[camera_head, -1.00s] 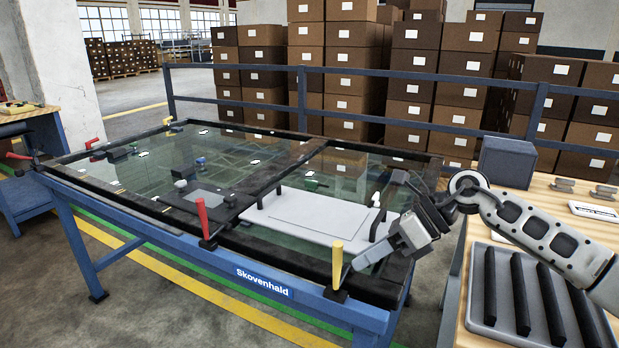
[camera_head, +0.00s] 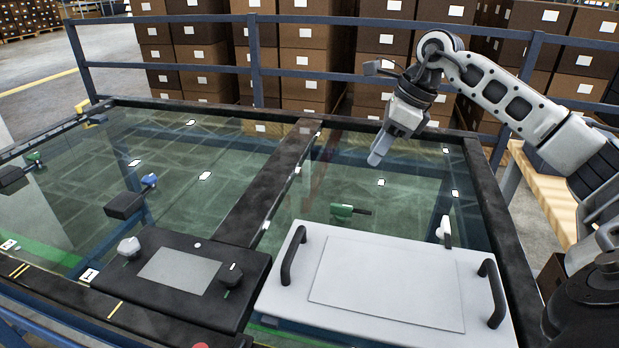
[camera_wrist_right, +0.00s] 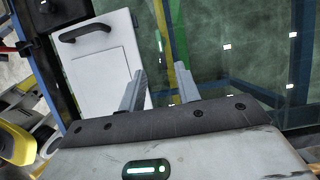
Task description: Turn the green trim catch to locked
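A small green catch (camera_head: 342,211) with a dark lever pointing right sits on the glass in the right pane, behind the white panel. Another green catch (camera_head: 35,158) shows at the far left of the glass. My right gripper (camera_head: 376,161) is above the glass, beyond the near green catch and slightly right of it, apart from it. In the right wrist view its two fingers (camera_wrist_right: 159,88) stand apart with nothing between them. I cannot make out the green catch in that view. My left gripper is not in view.
A white panel (camera_head: 384,288) with two black handles lies in front of the catch. A white knob (camera_head: 445,231) stands to its right. A dark box with knobs (camera_head: 145,298) is at left. A blue rail (camera_head: 180,67) and stacked cartons (camera_head: 300,45) are behind.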

